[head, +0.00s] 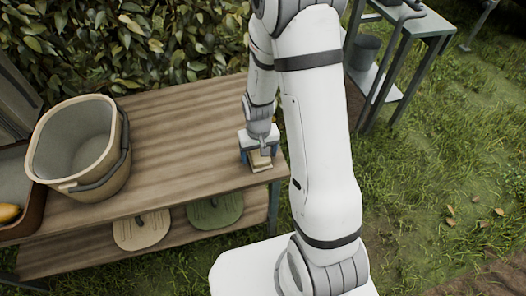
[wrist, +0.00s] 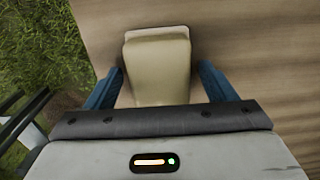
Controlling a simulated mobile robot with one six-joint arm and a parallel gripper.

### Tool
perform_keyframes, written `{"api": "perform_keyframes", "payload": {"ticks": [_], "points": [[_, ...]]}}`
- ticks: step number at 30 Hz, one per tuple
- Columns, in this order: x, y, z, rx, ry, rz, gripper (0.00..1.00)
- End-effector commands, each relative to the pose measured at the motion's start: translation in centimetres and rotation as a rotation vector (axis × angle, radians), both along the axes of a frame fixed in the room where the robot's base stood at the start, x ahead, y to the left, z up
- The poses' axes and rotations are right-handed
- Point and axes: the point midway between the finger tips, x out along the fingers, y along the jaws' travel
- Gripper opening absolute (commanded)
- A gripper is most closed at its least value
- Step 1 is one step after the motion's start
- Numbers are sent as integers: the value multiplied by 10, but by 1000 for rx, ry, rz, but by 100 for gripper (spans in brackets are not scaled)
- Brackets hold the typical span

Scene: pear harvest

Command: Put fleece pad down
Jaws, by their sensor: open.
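The fleece pad (head: 261,161) is a small cream block on the wooden table (head: 180,135), close to the table's right end. In the wrist view the pad (wrist: 158,72) lies between the two blue fingers of my gripper (wrist: 160,85). A gap shows between each finger and the pad's sides. My gripper (head: 258,155) is open and low over the table, around the pad. The pad's near end is hidden by the gripper body in the wrist view.
A beige bucket (head: 75,150) with a dark handle stands at the table's left. Beside it a brown container (head: 14,235) holds a yellow pear (head: 9,213). The lower shelf (head: 180,238) carries a tan and a green flat piece. The table's middle is clear.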

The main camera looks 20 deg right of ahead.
Motion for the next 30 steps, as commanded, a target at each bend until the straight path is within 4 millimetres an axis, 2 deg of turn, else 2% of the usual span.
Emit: {"api": "perform_keyframes", "payload": {"ticks": [5,12,18,24,26,30], "points": [[1,0,16,0,-3,-1,77],[1,0,69,0,-6,-1,77],[1,-1,105,0,-4,-1,77],[0,-1,123,0,-3,-2,77],[-2,-1,130,0,-8,-2,77],[-18,-1,159,0,-38,-2,77]]}}
